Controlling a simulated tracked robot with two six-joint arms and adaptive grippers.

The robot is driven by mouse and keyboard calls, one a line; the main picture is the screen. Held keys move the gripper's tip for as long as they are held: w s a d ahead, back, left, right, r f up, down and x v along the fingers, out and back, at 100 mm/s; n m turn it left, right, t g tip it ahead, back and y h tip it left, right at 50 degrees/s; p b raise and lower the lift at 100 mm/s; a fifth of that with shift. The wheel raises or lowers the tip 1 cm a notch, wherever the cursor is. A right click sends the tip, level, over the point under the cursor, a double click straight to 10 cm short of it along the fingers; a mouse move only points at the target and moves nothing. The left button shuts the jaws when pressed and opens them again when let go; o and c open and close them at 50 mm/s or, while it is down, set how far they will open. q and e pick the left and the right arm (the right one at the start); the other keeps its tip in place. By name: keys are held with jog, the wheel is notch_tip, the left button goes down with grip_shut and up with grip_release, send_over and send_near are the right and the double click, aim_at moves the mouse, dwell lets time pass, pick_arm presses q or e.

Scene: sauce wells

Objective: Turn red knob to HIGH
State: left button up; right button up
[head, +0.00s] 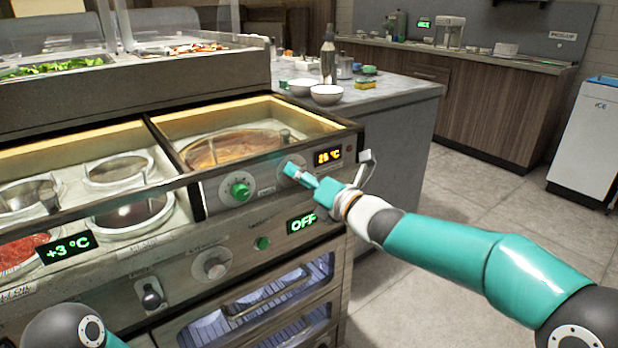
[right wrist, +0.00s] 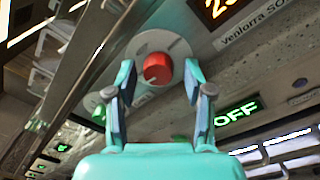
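The red knob (right wrist: 157,68) shows in the right wrist view, on a round pale dial plate (right wrist: 155,42) on the counter's front panel. In the head view my right gripper (head: 293,173) hides it, below the orange display. My right gripper (right wrist: 158,72) is open. Its two fingertips show left and right of the knob with a gap on each side. I cannot tell how far they reach around it. The dial's lettering is too small to read. My left gripper is out of view; only part of my left arm shows at the bottom left.
A green knob (head: 240,189) sits left of my right gripper on the same panel. Below are a grey knob (head: 211,264), a green button (head: 262,243) and a green OFF display (head: 302,223). The orange temperature display (head: 328,156) is just above right.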

jog(key=c, duration=0.8)
jog(key=shift+d, duration=0.5)
grip_shut()
jog(key=shift+a, duration=0.3)
